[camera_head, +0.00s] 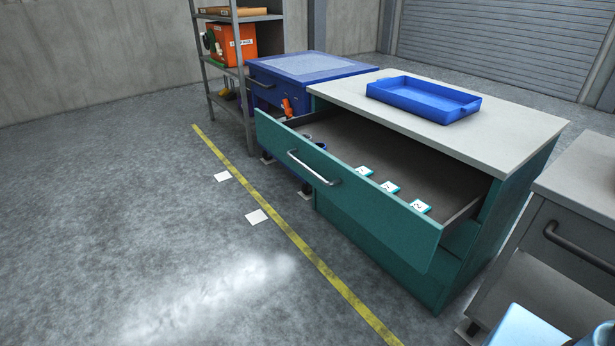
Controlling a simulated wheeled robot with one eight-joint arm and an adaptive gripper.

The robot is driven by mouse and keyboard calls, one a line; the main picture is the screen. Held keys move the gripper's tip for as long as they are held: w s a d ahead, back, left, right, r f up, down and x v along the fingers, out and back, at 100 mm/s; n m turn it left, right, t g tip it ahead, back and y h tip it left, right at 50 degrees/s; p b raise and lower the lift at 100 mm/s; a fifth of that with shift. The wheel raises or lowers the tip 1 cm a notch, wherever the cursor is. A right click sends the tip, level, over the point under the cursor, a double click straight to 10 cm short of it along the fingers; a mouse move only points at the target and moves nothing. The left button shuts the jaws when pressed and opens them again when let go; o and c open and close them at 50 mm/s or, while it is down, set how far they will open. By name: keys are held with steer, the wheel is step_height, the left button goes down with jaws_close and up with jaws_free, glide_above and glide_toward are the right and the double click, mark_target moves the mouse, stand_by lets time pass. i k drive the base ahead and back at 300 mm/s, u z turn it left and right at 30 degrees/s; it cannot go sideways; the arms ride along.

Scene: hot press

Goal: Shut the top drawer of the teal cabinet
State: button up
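The teal cabinet (380,246) stands right of centre with a pale grey top. Its top drawer (345,193) is pulled well out toward the yellow floor line, and its inside shows. The drawer front is teal with a metal bar handle (313,167). Inside the drawer lie several small white-and-teal labelled tags (389,187) and small dark blue round items (320,145) near the far left end. My gripper is not in view; nothing is seen touching the drawer.
A blue tray (423,98) sits on the cabinet top. A blue cabinet (312,66) and a metal shelf (247,95) with an orange box (233,42) stand behind. A grey cabinet (575,230) is at right.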

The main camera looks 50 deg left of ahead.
mark_target(455, 190)
steer(key=u, duration=2.35)
steer(key=k, duration=1.3)
steer(key=u, duration=0.45)
steer(key=i, duration=1.65)
steer(key=z, duration=0.55)
